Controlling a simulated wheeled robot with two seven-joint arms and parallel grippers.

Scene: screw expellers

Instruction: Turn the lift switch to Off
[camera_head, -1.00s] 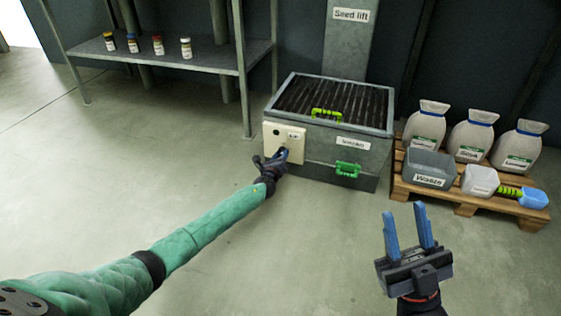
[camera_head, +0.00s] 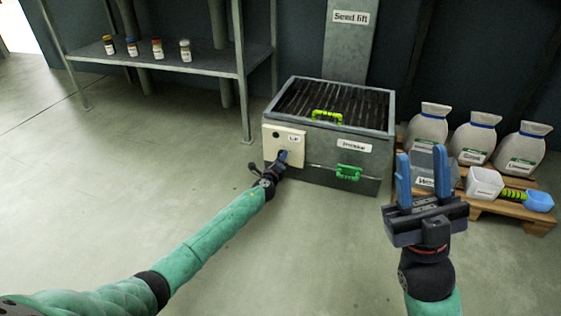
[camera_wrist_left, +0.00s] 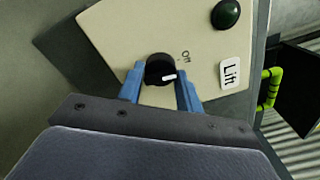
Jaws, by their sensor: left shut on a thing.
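The lift switch is a black round knob (camera_wrist_left: 160,70) with a white pointer mark, on a cream panel (camera_head: 270,138) on the front of the grey seed-lift box (camera_head: 325,158). In the left wrist view the pointer points right and slightly down, while the printed "Off" lies up and right of the knob. A "Lift" label (camera_wrist_left: 231,73) is beside it. My left gripper (camera_head: 284,157) is at the panel, its blue fingers on both sides of the knob, shut on it. In the head view the gripper hides the knob. My right gripper (camera_head: 421,172) is open and empty in mid-air.
The box has a lime handle (camera_head: 327,116) on top and a green handle (camera_head: 348,172) in front. Sacks (camera_head: 474,140) and a white scoop container (camera_head: 484,183) stand on a pallet at right. Floor at left is clear.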

